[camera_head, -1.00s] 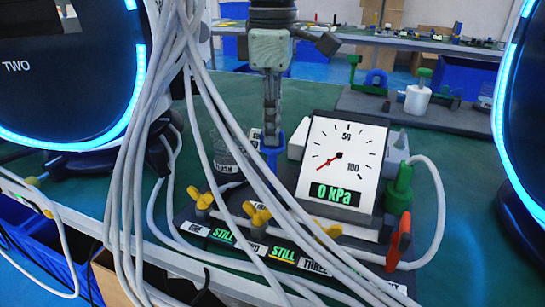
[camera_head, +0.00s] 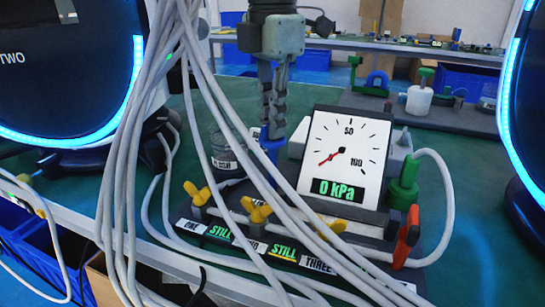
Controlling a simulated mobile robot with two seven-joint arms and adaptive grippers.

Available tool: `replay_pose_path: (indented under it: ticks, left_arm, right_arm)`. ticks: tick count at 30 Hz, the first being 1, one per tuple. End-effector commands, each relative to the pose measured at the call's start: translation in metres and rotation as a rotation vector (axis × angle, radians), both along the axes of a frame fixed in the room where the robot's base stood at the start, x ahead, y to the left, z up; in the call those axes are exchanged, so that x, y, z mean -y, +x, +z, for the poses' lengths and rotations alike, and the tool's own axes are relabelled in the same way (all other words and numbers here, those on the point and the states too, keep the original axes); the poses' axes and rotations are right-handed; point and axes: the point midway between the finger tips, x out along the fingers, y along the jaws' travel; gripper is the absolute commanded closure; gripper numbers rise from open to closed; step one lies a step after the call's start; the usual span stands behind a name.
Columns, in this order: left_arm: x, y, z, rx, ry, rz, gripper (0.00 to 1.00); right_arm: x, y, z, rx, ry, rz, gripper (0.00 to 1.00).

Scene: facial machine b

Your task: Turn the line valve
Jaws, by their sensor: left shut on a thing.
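My left gripper (camera_head: 272,132) reaches down from the top centre. It is shut on the upright blue part (camera_head: 270,150) behind and left of the gauge, and cables partly hide this part. I cannot tell whether the blue part is the line valve. The white gauge (camera_head: 345,155) reads 0 kPa. Yellow valve handles (camera_head: 256,211) stand along the front of the dark base (camera_head: 352,269), above labels ONE, TWO and THREE, with green STILL displays between them. A red handle (camera_head: 407,237) is at the right end, below a green fitting (camera_head: 403,185). My right gripper is not in view.
A thick bundle of pale cables (camera_head: 125,190) hangs across the front left and over the base. A clear beaker (camera_head: 224,152) stands left of the blue part. Round blue-lit screens flank the bench. Another fixture (camera_head: 419,98) stands behind, and green table (camera_head: 470,180) is clear to the right.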

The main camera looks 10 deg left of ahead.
Motion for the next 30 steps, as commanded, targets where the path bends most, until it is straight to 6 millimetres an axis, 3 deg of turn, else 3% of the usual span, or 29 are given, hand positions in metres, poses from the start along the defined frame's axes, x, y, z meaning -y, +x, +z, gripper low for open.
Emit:
replay_pose_path:
  ticks: [4,14,24,30]
  left_arm:
    - [-0.001,0.001,0.0,0.003,0.0,0.133,1.0]
    - [-0.001,0.001,0.0,0.003,0.0,0.157,1.0]
    - [0.0,0.001,0.0,0.004,-0.003,0.555,1.0]
    - [-0.001,0.001,0.002,0.004,-0.001,0.581,1.0]
  right_arm:
    - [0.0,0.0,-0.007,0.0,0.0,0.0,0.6]
    - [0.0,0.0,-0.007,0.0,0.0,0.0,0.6]
    - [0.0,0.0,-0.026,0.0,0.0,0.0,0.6]
    - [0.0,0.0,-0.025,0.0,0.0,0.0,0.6]
